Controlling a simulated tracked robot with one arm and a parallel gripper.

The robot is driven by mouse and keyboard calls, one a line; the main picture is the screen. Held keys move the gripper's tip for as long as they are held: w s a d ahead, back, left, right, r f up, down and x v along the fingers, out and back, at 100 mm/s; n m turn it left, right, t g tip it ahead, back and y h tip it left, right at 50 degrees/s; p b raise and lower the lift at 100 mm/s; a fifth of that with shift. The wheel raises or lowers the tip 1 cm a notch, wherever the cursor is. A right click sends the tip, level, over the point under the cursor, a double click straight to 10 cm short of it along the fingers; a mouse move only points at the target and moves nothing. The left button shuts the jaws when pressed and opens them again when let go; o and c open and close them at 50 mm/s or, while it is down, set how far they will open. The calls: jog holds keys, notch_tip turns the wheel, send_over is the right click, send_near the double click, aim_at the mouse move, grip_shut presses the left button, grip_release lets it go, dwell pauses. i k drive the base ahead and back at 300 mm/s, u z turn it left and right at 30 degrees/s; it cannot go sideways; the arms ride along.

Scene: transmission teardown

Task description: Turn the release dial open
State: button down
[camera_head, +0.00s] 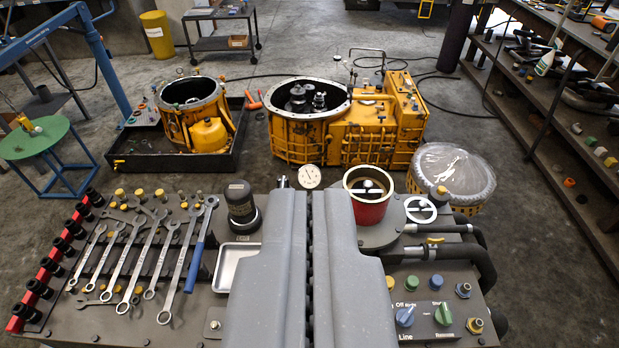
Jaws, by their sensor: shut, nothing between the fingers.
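My gripper (310,205) fills the lower middle as two long grey fingers lying side by side, shut and empty. On the grey bench panel to their right are a blue dial (405,316) and a green dial (443,314). The blue dial has "Off" above it and "Line" below; the lettering around the green one is too small to read surely. I cannot tell for certain which is the release dial. My fingers are left of both dials and appear apart from them. The fingers hide the middle of the bench.
Wrenches (143,255) and black sockets (58,262) lie at left. A red cylinder (370,195), white handwheel (420,209) and dark hoses (460,255) stand behind the dials. Yellow housings (375,135) stand on the floor beyond. Shelving (560,105) runs along the right.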

aim_at(442, 315)
jog(key=z, duration=0.05)
jog(key=k, duration=1.1)
jog(key=z, duration=0.45)
